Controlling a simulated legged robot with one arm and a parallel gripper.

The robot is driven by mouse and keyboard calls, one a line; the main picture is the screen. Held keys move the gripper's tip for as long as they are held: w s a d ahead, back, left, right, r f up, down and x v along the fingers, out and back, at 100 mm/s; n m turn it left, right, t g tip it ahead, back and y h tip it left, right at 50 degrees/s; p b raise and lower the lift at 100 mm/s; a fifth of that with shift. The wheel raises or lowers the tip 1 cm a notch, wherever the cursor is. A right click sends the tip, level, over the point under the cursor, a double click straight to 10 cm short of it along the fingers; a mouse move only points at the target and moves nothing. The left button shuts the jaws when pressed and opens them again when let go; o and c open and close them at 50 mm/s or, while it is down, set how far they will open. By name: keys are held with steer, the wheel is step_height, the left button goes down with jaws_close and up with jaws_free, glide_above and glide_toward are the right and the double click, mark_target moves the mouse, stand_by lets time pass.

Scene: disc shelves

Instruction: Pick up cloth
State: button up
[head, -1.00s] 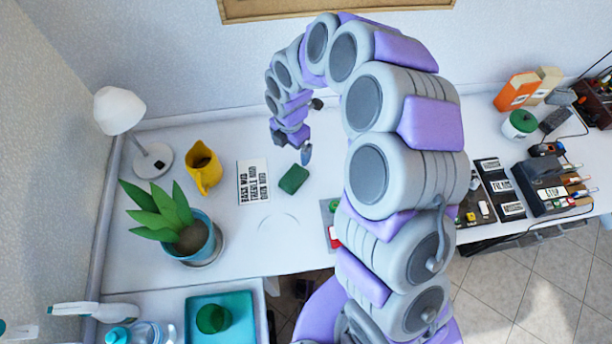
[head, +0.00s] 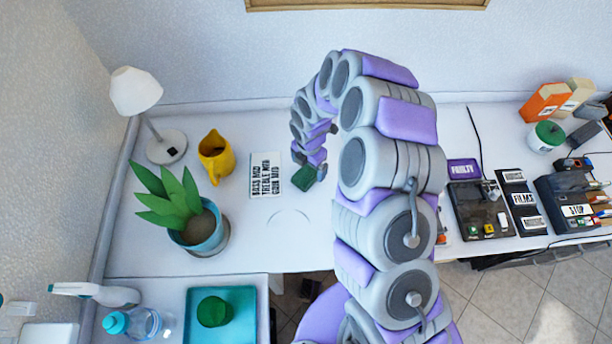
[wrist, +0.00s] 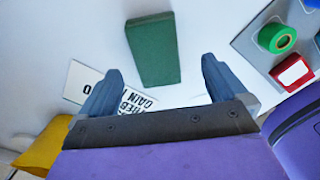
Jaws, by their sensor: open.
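The likely cloth is a small dark green folded block (head: 292,180) lying on the white desk. It is partly hidden by my gripper in the head view. In the wrist view the green block (wrist: 152,48) shows whole, just beyond and between the fingertips. My gripper (wrist: 161,72) is open and empty, with its two blue-grey fingers spread on either side of the block's near end. In the head view my gripper (head: 314,168) is low, at the block's right side. I cannot tell whether the fingers touch it.
A printed card (head: 266,175) lies left of the block. A yellow pitcher (head: 216,157), a potted plant (head: 200,228) and a white lamp (head: 136,92) stand farther left. In the wrist view a grey board with a green ring (wrist: 277,38) and red piece (wrist: 292,72) lies at right.

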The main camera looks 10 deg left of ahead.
mark_target(307, 172)
steer(key=shift+d+f, duration=0.15)
steer(key=shift+f, duration=0.25)
steer(key=f+b, duration=0.1)
steer(key=f, duration=0.1)
steer(key=a+f+b, duration=0.1)
steer(key=f, duration=0.1)
steer(key=shift+w+f, duration=0.15)
steer(key=shift+f, duration=0.25)
steer(key=shift+d+r, duration=0.15)
steer(key=shift+d, duration=0.05)
steer(key=c, duration=0.5)
steer(key=shift+a, duration=0.1)
steer(key=c, duration=0.6)
steer(key=shift+r, duration=0.15)
steer(key=shift+r+p, duration=0.3)
step_height(307, 172, up, 3)
steer(key=shift+p, duration=0.6)
steer(key=s+d+p, duration=0.1)
steer(key=s+d, duration=0.2)
steer(key=s, duration=0.1)
steer(key=s+d, duration=0.2)
steer(key=s, duration=0.3)
steer(key=s+d+r+p, duration=0.1)
steer(key=s+d, duration=0.2)
steer(key=s, duration=0.1)
steer(key=shift+s+d+p, duration=0.25)
steer(key=shift+d+p, duration=0.1)
